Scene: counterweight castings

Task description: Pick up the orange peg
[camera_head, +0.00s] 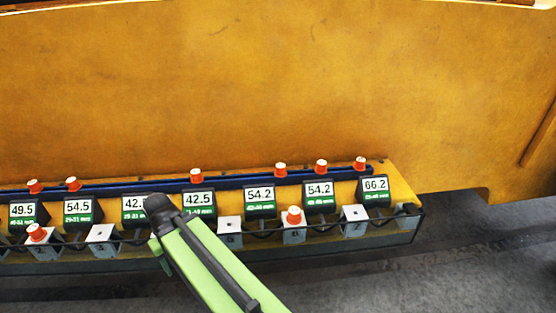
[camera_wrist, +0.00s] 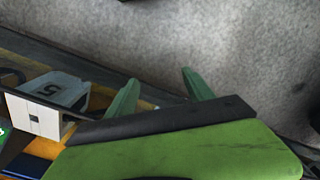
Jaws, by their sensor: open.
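Several orange pegs with pale tops show in the head view. Some stand along the blue rail, such as one near its middle (camera_head: 197,175) and one at its right end (camera_head: 360,162). One orange peg (camera_head: 294,216) stands on the white block marked 6, and another (camera_head: 36,232) on a white block at the far left. My gripper (camera_wrist: 160,77) shows in the wrist view with its two green fingers apart and nothing between them. It is over the grey floor side, beside the white block marked 5 (camera_wrist: 62,92). No peg shows in the wrist view. My arm hides part of the row in the head view.
Black displays with numbers, such as 54.2 (camera_head: 260,197), line the blue rail (camera_head: 240,182). White numbered blocks (camera_head: 355,219) stand in front, with a dark front rail (camera_head: 330,235) along the edge. A large yellow panel (camera_head: 280,80) rises behind. Grey floor (camera_head: 490,260) lies open at right.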

